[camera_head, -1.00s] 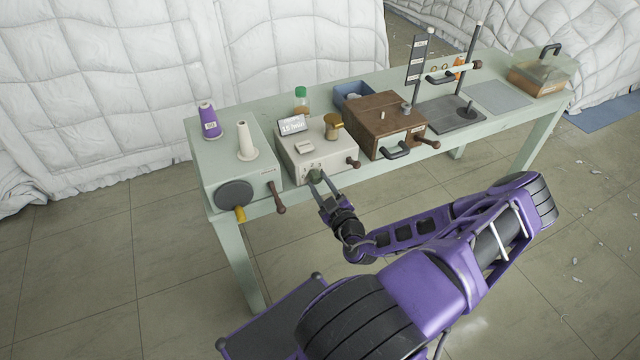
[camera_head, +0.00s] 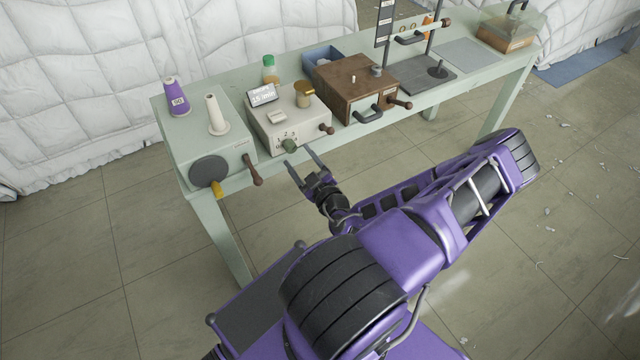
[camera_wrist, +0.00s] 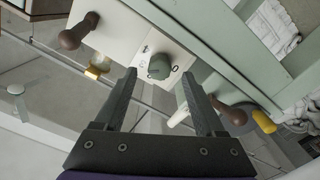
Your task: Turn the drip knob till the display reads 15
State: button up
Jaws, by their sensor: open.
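The drip knob (camera_head: 289,146) is a small green-grey dial on the front of a cream box (camera_head: 312,127). In the wrist view the knob (camera_wrist: 159,66) lies beyond and between the fingers, with printed marks around it. The display (camera_head: 262,95) is a small tilted panel on top of the box. It seems to read 15, but the text is too small to be sure. My gripper (camera_head: 302,166) is open and empty, in front of the knob and apart from it. In the wrist view my gripper (camera_wrist: 167,95) has both fingers spread wide.
Left of the box is a green-grey unit (camera_head: 185,140) with a purple spool (camera_head: 176,97) and a white cone (camera_head: 216,115). A brown wooden box (camera_head: 345,90) stands to the right. Dark handles stick out along the table front.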

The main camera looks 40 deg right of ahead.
jog(key=v, duration=1.4)
jog(key=shift+s, duration=0.3)
jog(key=shift+w, duration=0.1)
